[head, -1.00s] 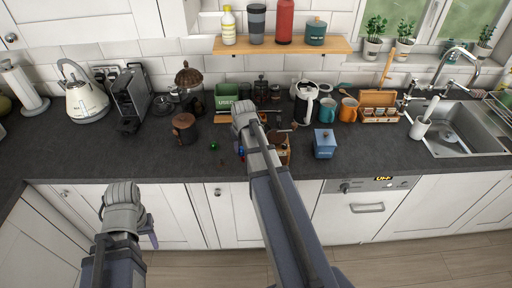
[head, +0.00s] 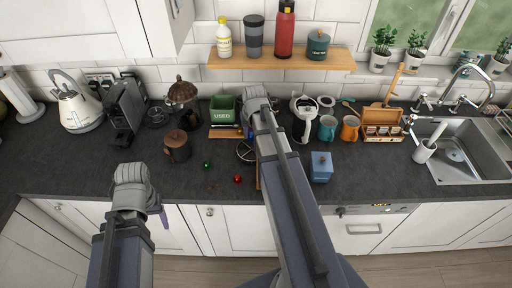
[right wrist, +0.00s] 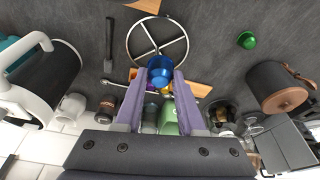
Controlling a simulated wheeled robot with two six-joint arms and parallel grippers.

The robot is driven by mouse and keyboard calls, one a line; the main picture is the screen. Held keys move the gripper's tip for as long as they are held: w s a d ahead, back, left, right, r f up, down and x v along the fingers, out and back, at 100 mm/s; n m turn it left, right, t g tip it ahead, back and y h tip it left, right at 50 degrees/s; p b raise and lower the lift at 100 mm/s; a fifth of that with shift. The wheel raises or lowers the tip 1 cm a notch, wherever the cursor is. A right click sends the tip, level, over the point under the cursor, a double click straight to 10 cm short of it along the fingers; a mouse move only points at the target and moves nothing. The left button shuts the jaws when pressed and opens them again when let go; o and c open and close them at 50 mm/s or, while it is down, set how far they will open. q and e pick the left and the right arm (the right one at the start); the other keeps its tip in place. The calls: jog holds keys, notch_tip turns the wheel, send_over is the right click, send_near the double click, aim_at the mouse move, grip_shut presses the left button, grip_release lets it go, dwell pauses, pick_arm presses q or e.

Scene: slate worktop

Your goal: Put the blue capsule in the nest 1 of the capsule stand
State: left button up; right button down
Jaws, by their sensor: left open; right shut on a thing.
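The blue capsule (right wrist: 160,70) is held between the purple fingertips of my right gripper (right wrist: 159,78), above the worktop. In the head view my right gripper (head: 245,134) is mostly hidden by its own arm. A wooden piece (right wrist: 195,87) lies behind the capsule, with purple and yellow items partly hidden there; I cannot tell for sure whether this is the capsule stand. Nest 1 cannot be made out. My left gripper (head: 162,213) is open, in front of the worktop's front edge, away from the objects.
A spoked wire ring (right wrist: 157,38) lies near the held capsule. Green (head: 207,165) and red (head: 237,179) balls or capsules lie loose on the worktop. A green bin (head: 223,109), brown canister (head: 177,146) and blue box (head: 321,167) stand around. The front left worktop is clear.

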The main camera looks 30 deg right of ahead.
jog(key=shift+s+a+f+b, duration=0.1)
jog(key=shift+f+b, duration=0.05)
jog(key=shift+b, duration=0.15)
notch_tip(320, 180, down, 10)
jog(key=b, duration=0.9)
jog(key=shift+b, duration=0.4)
jog(key=shift+r, duration=0.25)
jog(key=shift+f+b, duration=0.4)
jog(key=shift+f, duration=0.15)
jog(key=shift+s+a, duration=0.1)
jog(key=c, duration=0.5)
grip_release()
